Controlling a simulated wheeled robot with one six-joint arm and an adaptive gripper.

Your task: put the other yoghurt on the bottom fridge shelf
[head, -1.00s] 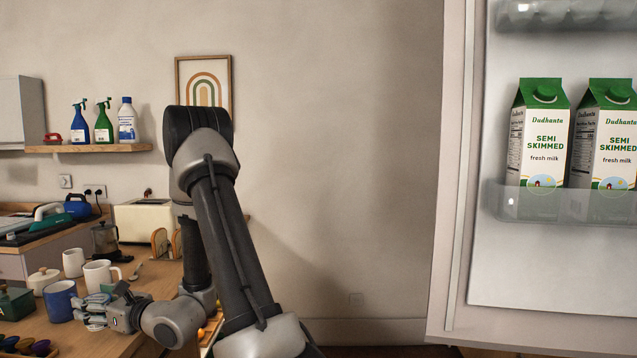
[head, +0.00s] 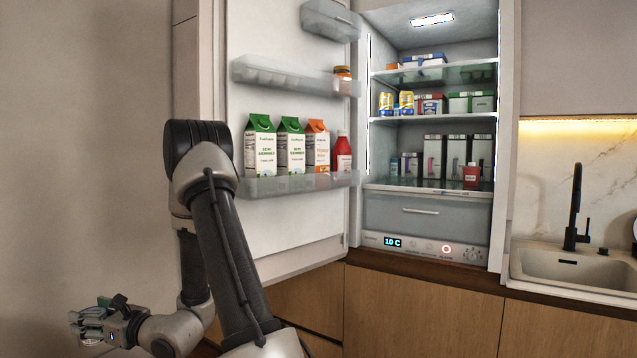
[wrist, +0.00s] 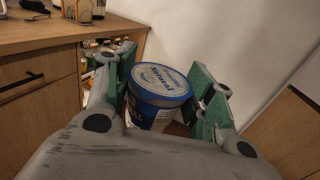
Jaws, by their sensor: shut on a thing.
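My gripper (wrist: 163,98) is shut on a yoghurt tub (wrist: 160,82) with a pale lid and blue sides, between its green-lined fingers in the wrist view. The fridge (head: 505,130) stands open. Its bottom shelf (head: 425,189), above the drawer, carries tall cartons (head: 456,156) at the back, small bottles at the left and a red item (head: 471,174) at the front right. Bare shelf shows at front centre and left.
The open fridge door (head: 290,225) stands left of the interior, with milk cartons (head: 260,145) and a red bottle (head: 343,153) in its rack. A sink (head: 575,265) is at the right. In the wrist view a wooden counter (wrist: 50,38) is behind the tub.

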